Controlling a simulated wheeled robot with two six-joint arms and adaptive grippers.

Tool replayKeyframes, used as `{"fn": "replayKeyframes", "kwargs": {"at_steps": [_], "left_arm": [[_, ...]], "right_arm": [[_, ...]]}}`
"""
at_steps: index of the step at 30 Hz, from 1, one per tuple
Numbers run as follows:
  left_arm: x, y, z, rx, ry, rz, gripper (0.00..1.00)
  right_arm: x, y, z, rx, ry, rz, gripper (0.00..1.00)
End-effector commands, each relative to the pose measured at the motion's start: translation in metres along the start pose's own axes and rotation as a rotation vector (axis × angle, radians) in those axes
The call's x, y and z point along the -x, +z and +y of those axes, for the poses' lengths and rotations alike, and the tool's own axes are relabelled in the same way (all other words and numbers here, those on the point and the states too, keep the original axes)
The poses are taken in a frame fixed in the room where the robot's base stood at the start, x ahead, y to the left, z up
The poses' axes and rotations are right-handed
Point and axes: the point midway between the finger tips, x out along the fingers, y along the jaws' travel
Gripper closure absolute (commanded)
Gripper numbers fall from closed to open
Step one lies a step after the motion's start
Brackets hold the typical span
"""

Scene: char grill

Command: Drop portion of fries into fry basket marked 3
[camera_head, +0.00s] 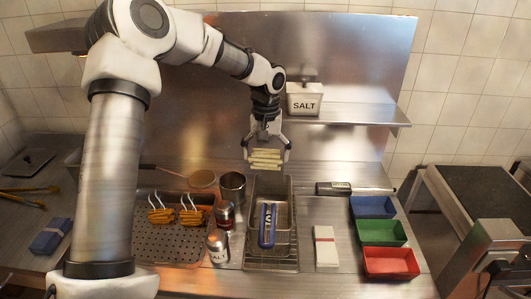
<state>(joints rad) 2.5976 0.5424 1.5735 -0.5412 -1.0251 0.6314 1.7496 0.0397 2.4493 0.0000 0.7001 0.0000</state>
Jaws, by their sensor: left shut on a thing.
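My left gripper (266,145) is shut on a portion of pale yellow fries (266,159). It holds them above a metal basket or container (284,235) at the middle of the counter. A blue object with lettering (267,224) lies in or on that container. No number 3 can be read on it from here. The fries hang over the far end of the container, apart from it. My right gripper is not in view.
Shakers (217,247) and a metal cup (232,186) stand left of the container. Blue, green and red trays (391,263) are at right. A salt box (305,103) sits on the shelf.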

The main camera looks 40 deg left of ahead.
Motion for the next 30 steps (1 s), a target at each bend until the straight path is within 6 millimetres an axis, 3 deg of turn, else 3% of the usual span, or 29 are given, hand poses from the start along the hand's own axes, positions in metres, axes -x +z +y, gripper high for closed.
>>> {"fn": "replayKeyframes", "kwargs": {"at_steps": [5, 6, 19, 23, 30], "left_arm": [[0.002, 0.0, 0.0, -0.001, 0.0, 0.001, 0.43], [0.002, 0.0, 0.0, -0.001, 0.0, 0.001, 0.0], [0.008, 0.0, 0.0, -0.001, 0.0, 0.002, 0.0], [0.032, 0.0, 0.0, -0.001, 0.002, 0.006, 0.0], [0.094, 0.002, 0.0, 0.0, 0.0, 0.007, 0.0]], "right_arm": [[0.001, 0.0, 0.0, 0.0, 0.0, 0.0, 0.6], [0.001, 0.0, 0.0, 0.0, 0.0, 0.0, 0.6], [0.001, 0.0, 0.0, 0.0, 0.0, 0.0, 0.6], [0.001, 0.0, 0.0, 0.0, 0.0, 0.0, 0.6], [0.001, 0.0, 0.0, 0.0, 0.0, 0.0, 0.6]]}}
